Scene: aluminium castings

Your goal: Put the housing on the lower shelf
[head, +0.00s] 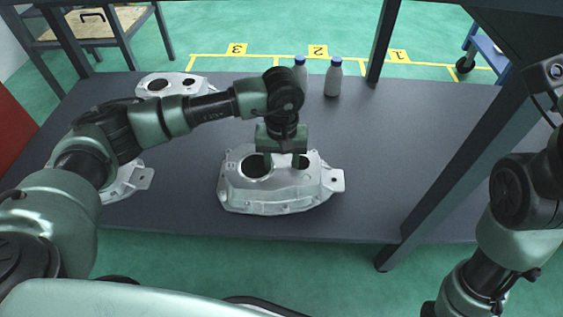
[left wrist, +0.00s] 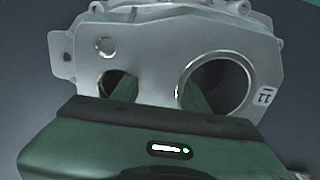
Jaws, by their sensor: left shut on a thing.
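The housing (head: 270,195) is a silver-grey casting with round openings and a side tab, at the middle front of the dark shelf surface (head: 360,170). My left gripper (head: 282,160) points down over it and is shut on it. In the left wrist view the housing (left wrist: 150,62) fills the upper part, and the green fingers (left wrist: 155,95) reach into its two openings, with the wall between them. A small mark shows beside the larger opening. I cannot tell whether the housing touches the surface. My right arm shows at the right edge, its gripper out of view.
Similar castings stand at the back left (head: 170,84) and left (head: 125,185), the latter partly behind my arm. Two bottles (head: 334,78) stand at the back. Dark posts (head: 455,150) rise at the right. The surface right of the housing is clear.

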